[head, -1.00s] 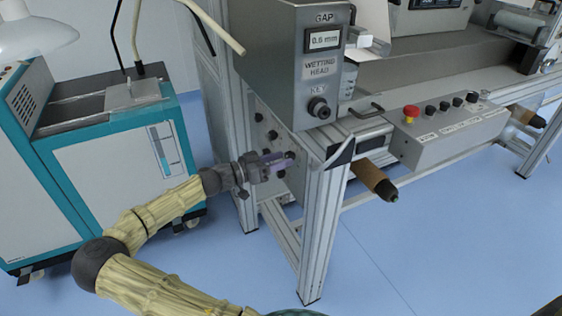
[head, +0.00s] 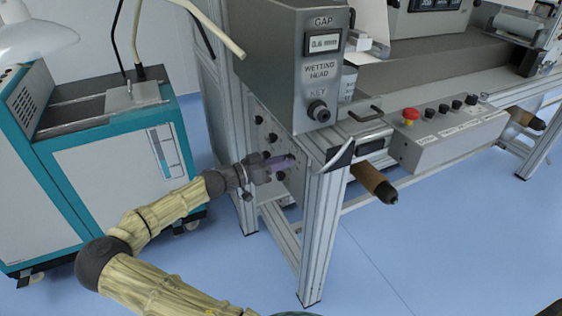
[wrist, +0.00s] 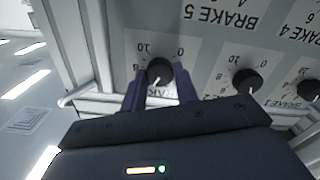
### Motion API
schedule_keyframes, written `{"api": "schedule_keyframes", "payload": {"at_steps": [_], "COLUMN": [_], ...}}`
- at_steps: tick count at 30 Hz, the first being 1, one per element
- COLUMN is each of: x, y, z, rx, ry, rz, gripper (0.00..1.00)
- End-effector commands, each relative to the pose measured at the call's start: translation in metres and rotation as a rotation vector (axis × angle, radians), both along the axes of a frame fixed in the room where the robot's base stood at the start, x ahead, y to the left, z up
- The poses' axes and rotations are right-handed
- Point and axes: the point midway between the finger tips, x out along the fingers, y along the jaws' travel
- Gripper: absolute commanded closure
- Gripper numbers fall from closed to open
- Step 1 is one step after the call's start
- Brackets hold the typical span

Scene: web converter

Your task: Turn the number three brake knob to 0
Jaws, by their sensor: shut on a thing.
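The brake panel (wrist: 215,45) shows upside down in the wrist view. My gripper (wrist: 160,84) has its two purple fingers on either side of a black round knob (wrist: 160,70), shut on it. The knob's white pointer mark faces down and slightly left in this view, towards its label. The scale shows 10 at its upper left and 0 at its upper right. The label below is partly hidden by my fingers; its number cannot be read. The neighbouring knob (wrist: 246,81) to the right has a label ending in 2. In the head view my gripper (head: 288,162) meets the panel's side face.
Another knob (wrist: 309,89), labelled brake 1, is at the right. Labels for brake 5 and brake 4 lie above. A metal frame post (head: 322,235) stands right of my gripper in the head view. A teal cabinet (head: 110,175) stands at left, with blue floor between.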

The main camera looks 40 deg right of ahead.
Motion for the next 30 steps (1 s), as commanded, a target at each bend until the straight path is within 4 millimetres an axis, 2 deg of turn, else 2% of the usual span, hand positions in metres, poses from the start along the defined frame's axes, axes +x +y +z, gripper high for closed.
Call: {"api": "schedule_keyframes", "payload": {"at_steps": [11, 30], "x": [0.0005, 0.0006], "y": [0.0005, 0.0005], "z": [0.0038, 0.0044], "rx": [0.049, 0.188], "ry": [0.204, 0.786], "rz": [0.001, 0.001], "gripper": [0.93, 0.93]}}
